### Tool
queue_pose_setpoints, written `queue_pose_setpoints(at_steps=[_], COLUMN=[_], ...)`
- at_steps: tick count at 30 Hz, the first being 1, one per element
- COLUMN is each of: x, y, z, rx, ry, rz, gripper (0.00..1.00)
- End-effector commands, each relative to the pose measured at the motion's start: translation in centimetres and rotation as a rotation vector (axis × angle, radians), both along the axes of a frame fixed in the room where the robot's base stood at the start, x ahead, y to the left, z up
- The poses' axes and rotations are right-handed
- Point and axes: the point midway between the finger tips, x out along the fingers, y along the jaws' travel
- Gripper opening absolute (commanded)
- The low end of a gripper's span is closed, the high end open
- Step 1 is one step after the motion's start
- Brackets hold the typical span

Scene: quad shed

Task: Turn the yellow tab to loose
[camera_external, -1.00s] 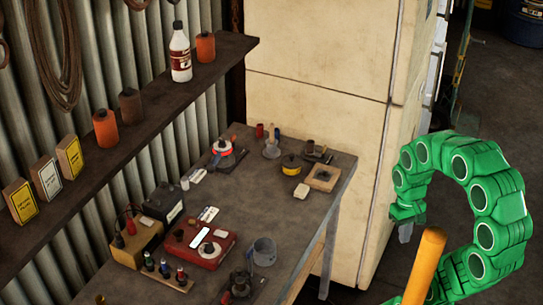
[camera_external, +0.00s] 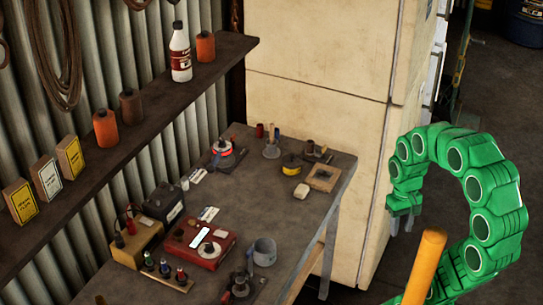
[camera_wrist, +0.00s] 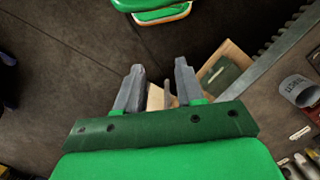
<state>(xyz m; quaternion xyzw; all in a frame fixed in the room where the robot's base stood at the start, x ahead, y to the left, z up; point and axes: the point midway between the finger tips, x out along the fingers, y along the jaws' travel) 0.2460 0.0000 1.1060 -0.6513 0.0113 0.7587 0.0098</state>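A round yellow piece (camera_external: 291,162) with a dark top sits near the far right end of the workbench (camera_external: 255,185) in the external view. It is too small there to tell a tab, its marks or its setting, and I cannot make out a yellow tab in the wrist view. My gripper (camera_external: 402,222) hangs in the air beyond the bench's right edge, in front of the pale cabinet and well apart from the yellow piece. In the wrist view my gripper (camera_wrist: 158,85) has its two grey fingers apart, with nothing held between them.
A square wooden piece (camera_external: 323,178) lies near the bench's right edge. A red box (camera_external: 200,245), a grey mug (camera_external: 264,251) and several small bottles crowd the near end. The pale cabinet (camera_external: 320,90) stands behind. The middle of the bench is mostly clear.

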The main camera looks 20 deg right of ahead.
Motion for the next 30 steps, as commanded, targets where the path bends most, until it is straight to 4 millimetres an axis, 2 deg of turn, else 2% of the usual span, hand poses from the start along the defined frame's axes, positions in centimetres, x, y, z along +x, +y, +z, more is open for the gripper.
queue_pose_setpoints(at_steps=[15, 30], x=[13.3, 25.8], y=[-0.2, -0.5], z=[3.8, 5.0], rx=[-0.020, -0.035], ry=[-0.032, -0.060], rz=[-0.151, -0.299], gripper=[0.37, 0.37])
